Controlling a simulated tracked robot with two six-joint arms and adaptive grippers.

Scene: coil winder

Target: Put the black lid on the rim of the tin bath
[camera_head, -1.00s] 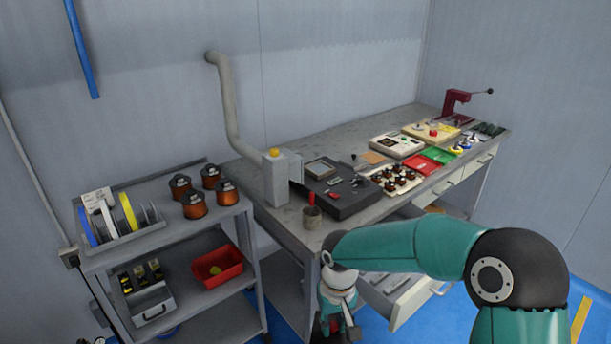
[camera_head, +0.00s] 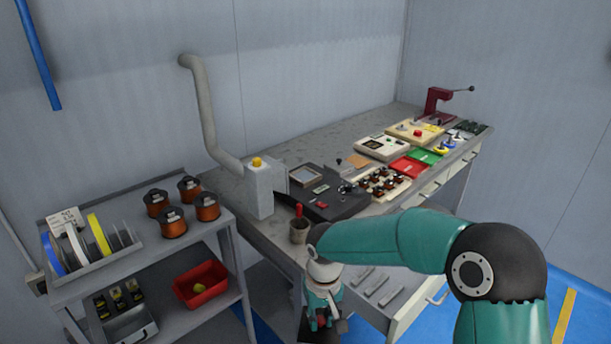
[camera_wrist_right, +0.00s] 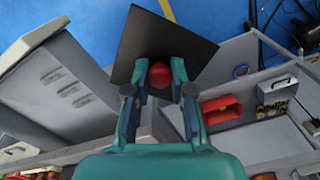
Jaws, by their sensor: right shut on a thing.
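The black lid (camera_wrist_right: 165,35) is a flat dark square plate with a red knob (camera_wrist_right: 160,75) in the right wrist view. My right gripper (camera_wrist_right: 160,70) is shut on the knob, and the lid is held off any surface, over the blue floor. In the head view my right gripper (camera_head: 322,318) is low at the picture's bottom, in front of the bench; the lid is mostly hidden there. A square grey basin with a pale rim, which looks like the tin bath (camera_head: 305,177), sits on the bench in a dark unit, beyond and above my gripper. My left gripper is not in view.
A grey duct box with a yellow knob (camera_head: 259,190) stands left of the basin. A cup with a red handle (camera_head: 299,232) stands near the bench edge. A drawer (camera_head: 405,310) is open below. The shelf cart (camera_head: 120,270) stands left.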

